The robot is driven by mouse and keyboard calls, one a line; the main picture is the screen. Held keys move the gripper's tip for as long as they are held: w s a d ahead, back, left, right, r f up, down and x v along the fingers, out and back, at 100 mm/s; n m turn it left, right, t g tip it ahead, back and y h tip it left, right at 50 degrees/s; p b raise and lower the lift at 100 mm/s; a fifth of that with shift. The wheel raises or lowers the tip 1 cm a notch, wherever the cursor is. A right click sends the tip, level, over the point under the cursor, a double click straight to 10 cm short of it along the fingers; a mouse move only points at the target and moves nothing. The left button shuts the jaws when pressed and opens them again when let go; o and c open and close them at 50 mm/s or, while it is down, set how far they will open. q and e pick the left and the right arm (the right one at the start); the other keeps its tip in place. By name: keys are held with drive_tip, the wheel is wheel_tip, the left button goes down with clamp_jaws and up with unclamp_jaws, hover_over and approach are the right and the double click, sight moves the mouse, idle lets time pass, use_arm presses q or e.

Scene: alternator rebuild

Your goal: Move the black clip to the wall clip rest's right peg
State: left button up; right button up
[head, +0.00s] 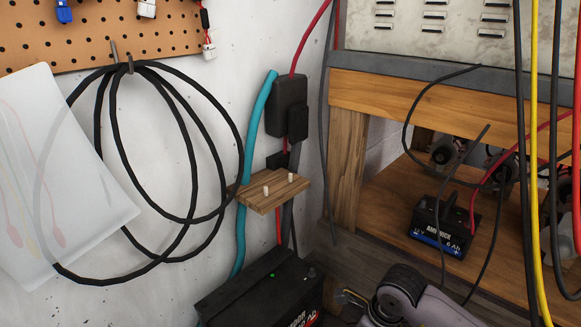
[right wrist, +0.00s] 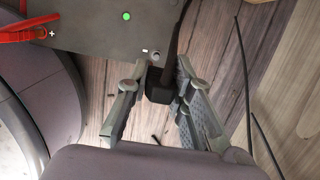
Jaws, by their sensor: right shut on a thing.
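The black clip (right wrist: 160,84) is between the fingers of my right gripper (right wrist: 157,88) in the right wrist view, with a dark cable running up from it. The fingers are shut on it, close to the edge of a large battery. In the head view my right gripper (head: 350,298) is low, right of that battery, and the clip cannot be made out. The wall clip rest (head: 262,203) is a small wooden shelf on the wall, up and left of the gripper. Its right peg (head: 291,177) and left peg (head: 266,190) are pale, and both look bare. My left gripper is out of view.
The large dark battery (head: 255,290) with a green light stands below the rest; a red clamp (right wrist: 30,32) sits on it. A teal hose (head: 255,130) and cables run behind the rest. A workbench (head: 345,180) with a small battery (head: 440,228) is at right.

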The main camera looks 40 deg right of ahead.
wheel_tip(320, 180, up, 40)
drive_tip(key=p, duration=3.5)
drive_tip(key=w+d+b, duration=0.2)
drive_tip(key=w+d, duration=0.1)
drive_tip(key=w, duration=1.1)
drive_tip(key=w+d+b, duration=0.2)
drive_tip(key=w+d, duration=0.1)
drive_tip(key=w, duration=1.2)
wheel_tip(320, 180, down, 4)
drive_tip(key=shift+s+d+f+b, duration=0.1)
drive_tip(key=shift+f+b, duration=0.15)
drive_tip(key=shift+b, duration=0.95)
drive_tip(key=shift+f, duration=0.5)
drive_tip(key=shift+f+b, duration=0.85)
drive_tip(key=shift+f, duration=0.3)
